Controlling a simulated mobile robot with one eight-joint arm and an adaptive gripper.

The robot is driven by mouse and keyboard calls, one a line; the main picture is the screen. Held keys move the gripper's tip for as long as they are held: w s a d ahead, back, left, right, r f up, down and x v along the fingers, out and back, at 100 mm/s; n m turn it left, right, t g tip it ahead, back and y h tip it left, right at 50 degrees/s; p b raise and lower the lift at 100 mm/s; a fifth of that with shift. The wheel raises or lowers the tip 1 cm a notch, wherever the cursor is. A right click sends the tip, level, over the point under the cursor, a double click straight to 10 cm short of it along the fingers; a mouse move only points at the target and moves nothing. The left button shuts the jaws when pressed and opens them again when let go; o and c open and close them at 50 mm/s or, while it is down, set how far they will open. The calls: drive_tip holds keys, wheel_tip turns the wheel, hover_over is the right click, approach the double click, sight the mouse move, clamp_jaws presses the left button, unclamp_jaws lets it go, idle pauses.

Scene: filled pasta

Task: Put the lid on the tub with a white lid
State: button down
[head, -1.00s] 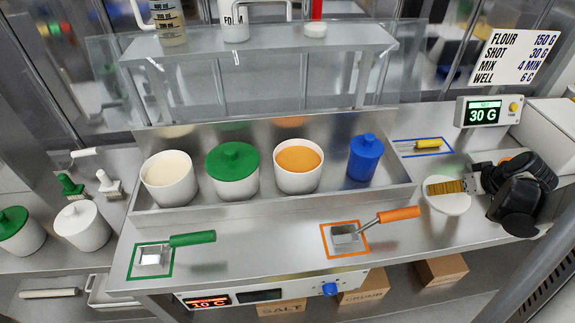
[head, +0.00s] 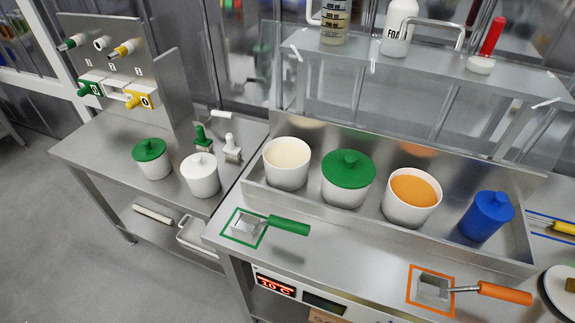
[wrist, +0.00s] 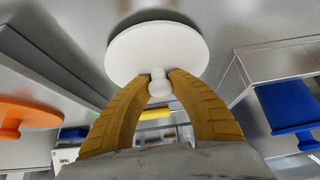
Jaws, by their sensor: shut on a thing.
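My gripper (wrist: 158,76) has its yellow-brown fingers shut on the knob of a round white lid (wrist: 155,48) in the wrist view. In the head view, part of this white lid (head: 556,292) shows at the right edge, with most of my gripper out of frame. A white tub with cream-coloured contents (head: 287,165) stands uncovered at the left end of the steel tray. A white tub with orange contents (head: 411,198) also stands uncovered there. A closed white tub with a white lid (head: 201,176) stands on the left table.
A green-lidded tub (head: 348,180) stands between the uncovered tubs, and a blue container (head: 486,216) stands at right. A raised shelf (head: 420,60) with bottles is behind the tray (head: 330,213). Green-handled (head: 288,225) and orange-handled (head: 504,293) scoops lie in front.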

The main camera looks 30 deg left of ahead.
drive_tip(key=shift+r+p, duration=1.3)
drive_tip(key=shift+r, duration=0.7)
drive_tip(key=shift+f, duration=0.1)
